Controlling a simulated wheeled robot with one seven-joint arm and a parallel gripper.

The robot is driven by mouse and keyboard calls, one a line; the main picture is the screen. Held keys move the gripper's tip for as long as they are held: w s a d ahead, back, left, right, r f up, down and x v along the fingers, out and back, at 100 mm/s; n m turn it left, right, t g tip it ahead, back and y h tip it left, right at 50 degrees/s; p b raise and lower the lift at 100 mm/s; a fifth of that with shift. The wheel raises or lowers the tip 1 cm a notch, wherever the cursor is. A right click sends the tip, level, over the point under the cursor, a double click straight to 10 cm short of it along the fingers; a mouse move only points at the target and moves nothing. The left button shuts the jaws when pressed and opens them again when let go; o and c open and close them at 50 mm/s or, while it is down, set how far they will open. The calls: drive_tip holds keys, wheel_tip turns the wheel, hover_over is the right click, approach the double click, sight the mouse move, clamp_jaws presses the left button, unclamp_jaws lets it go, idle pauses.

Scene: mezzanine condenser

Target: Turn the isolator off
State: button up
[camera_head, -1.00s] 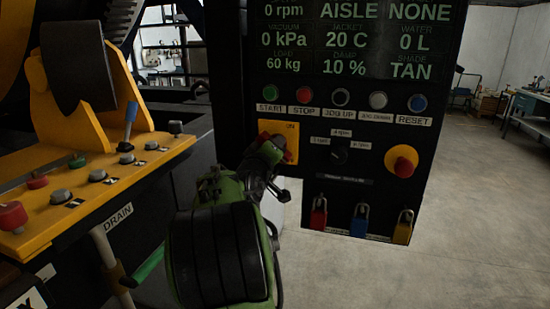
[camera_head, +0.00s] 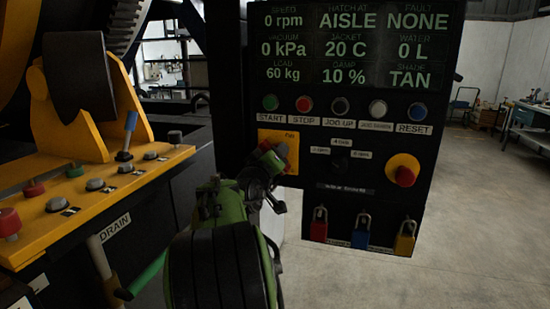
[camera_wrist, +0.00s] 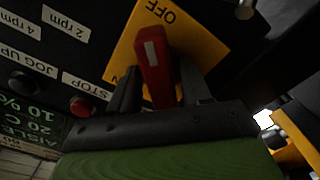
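The isolator has a yellow plate (camera_head: 292,137) on the dark control panel, with a red handle (camera_head: 282,150) in front of it. In the wrist view the handle (camera_wrist: 154,66), with a white mark near its end, stands between the two fingers of my gripper (camera_wrist: 158,85). The yellow plate (camera_wrist: 200,50) behind it reads OFF at the top, with part of another label at lower left. Whether both fingers press on the handle cannot be told. In the head view my gripper (camera_head: 268,165) is at the plate and hides its lower part.
A row of buttons (camera_head: 340,105) and a display are above the isolator. A dark selector knob (camera_head: 340,162) and a red emergency knob (camera_head: 404,173) are to its right, with padlocks (camera_head: 360,232) below. A yellow console (camera_head: 100,210) with a blue lever is at left.

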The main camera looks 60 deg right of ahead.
drive_tip(key=s+a+b, duration=0.1)
drive_tip(key=s+a, duration=0.1)
drive_tip(key=a, duration=1.3)
drive_tip(key=shift+s+a, duration=0.25)
drive_tip(key=shift+s, duration=0.05)
